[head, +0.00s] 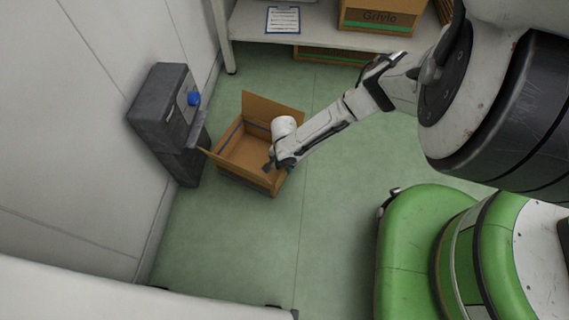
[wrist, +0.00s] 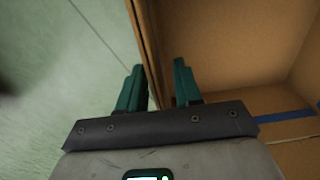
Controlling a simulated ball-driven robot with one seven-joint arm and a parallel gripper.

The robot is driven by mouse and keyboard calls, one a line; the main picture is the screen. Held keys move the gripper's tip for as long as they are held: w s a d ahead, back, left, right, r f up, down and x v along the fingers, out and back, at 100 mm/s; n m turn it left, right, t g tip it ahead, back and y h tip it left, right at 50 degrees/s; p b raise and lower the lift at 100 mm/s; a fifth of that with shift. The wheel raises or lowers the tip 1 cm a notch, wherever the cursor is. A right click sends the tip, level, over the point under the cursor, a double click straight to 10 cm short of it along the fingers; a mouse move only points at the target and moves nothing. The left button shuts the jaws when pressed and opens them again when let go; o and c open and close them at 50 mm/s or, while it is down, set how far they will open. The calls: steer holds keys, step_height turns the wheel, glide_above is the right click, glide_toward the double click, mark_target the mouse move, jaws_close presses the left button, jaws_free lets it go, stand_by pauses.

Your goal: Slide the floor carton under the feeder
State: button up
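The floor carton (head: 243,180) is an open brown cardboard box on the green floor, with flaps raised at its back and left and some blue tape inside. The feeder (head: 160,110) is a dark grey unit on the left wall with a blue knob; the carton stands just to its right, its left flap close to the feeder's lower part. My gripper (head: 270,167) is at the carton's near right side. In the wrist view, the teal fingers of my gripper (wrist: 158,85) are apart, one on each side of the carton's wall (wrist: 150,50), with a gap visible beside the wall.
A white shelf (head: 315,38) at the back holds a clipboard (head: 283,19) and a labelled carton (head: 380,17). Another carton (head: 330,56) sits beneath it. A white surface (head: 130,300) borders the near left. Green floor (head: 235,240) in front of the carton is clear.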

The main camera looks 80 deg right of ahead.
steer(key=shift+f, duration=0.65)
steer(key=shift+c, duration=0.2)
jaws_close()
